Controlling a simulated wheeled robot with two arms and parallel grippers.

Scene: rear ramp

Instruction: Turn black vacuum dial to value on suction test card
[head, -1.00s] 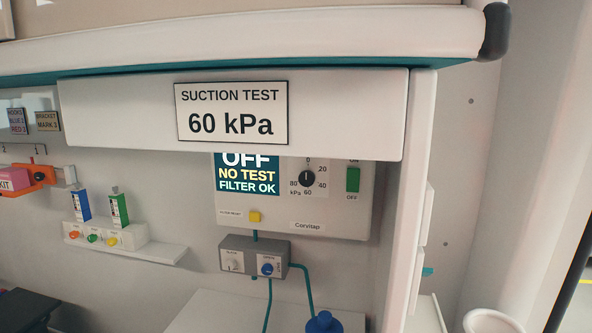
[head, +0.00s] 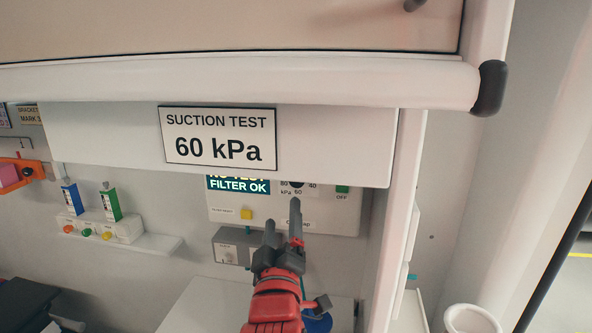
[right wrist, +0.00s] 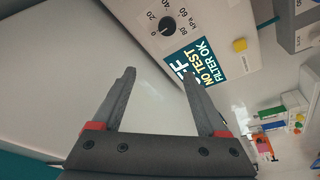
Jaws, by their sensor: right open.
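The suction test card (head: 218,138) reads 60 kPa and sits on the front of the overhead shelf. The black vacuum dial (head: 297,184) is partly hidden under that shelf's lower edge in the head view. It shows whole in the right wrist view (right wrist: 167,25), with its scale from 0 to 80 around it; its exact pointer position is too small to tell. My right gripper (head: 283,213) is open and empty, below and in front of the suction panel. In the right wrist view its fingers (right wrist: 159,73) stand apart, short of the dial. My left gripper is not in view.
The panel's display (right wrist: 199,62) reads NO TEST, FILTER OK. A green switch (head: 342,189) is right of the dial, a yellow button (head: 246,214) lower left. The overhanging shelf (head: 100,145) is close above. A small ledge (head: 150,245) with blue and green boxes is at left.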

